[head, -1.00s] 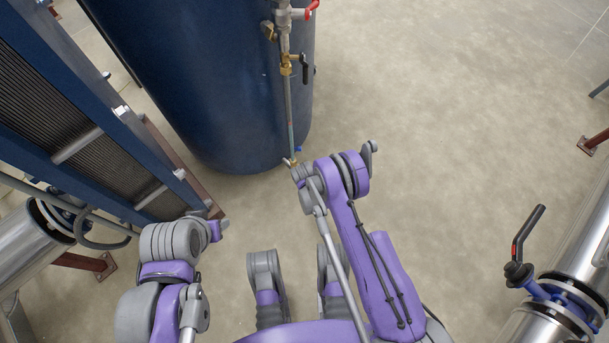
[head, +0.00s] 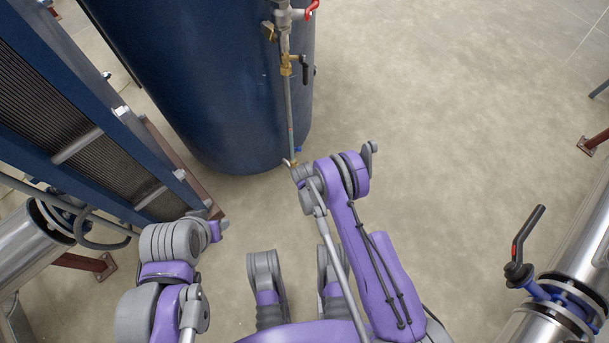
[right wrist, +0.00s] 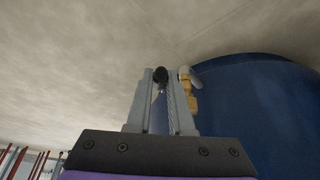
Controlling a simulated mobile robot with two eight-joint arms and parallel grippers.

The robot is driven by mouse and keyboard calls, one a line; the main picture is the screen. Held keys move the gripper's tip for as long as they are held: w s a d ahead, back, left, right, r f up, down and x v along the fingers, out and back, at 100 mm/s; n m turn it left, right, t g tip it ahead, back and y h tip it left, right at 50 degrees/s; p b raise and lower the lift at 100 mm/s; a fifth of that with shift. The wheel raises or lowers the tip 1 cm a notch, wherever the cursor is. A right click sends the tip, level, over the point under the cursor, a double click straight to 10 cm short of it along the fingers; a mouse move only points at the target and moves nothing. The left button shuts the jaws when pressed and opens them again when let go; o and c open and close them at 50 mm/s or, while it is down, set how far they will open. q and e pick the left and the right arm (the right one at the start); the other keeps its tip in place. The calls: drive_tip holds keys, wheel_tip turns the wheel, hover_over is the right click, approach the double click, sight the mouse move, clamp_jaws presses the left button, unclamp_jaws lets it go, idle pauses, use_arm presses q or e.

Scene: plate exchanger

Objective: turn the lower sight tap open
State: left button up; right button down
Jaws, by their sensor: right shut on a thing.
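The lower sight tap (head: 294,163) is a small brass fitting at the bottom of the thin sight tube (head: 290,120) on the blue tank, mostly hidden behind my right wrist in the head view. In the right wrist view its brass body (right wrist: 193,101) stands just right of the fingers, in front of the tank. My right gripper (right wrist: 161,80) is shut on the dark tap lever (right wrist: 160,74), whose rounded end shows between the fingertips. My left gripper (head: 219,227) is at lower left, away from the tap; its jaws are too small to judge.
The blue tank (head: 220,90) stands behind the tap. An upper brass tap with a black lever (head: 304,70) and a red-handled valve (head: 312,8) sit above. A plate exchanger frame (head: 85,150) stands left, a pipe with a black-handled valve (head: 527,245) right. The floor between is clear.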

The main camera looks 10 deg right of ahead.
idle(0.9)
drive_tip(key=shift+w+d+r+g, duration=0.1)
drive_tip(key=shift+w+r+g, duration=0.25)
drive_tip(key=shift+g, duration=0.15)
drive_tip(key=shift+w+r+g+y, duration=0.15)
drive_tip(key=shift+w+r+g, duration=0.2)
drive_tip(key=shift+g, duration=0.45)
drive_tip(key=shift+w+r+g+y, duration=0.15)
drive_tip(key=shift+w+r+g, duration=0.2)
drive_tip(key=shift+g, duration=0.45)
drive_tip(key=c, duration=0.8)
unclamp_jaws()
wheel_tip(320, 180, up, 11)
drive_tip(key=p, duration=0.2)
drive_tip(key=shift+p, duration=0.4)
drive_tip(key=shift+s+f, duration=0.1)
drive_tip(key=shift+f, duration=0.05)
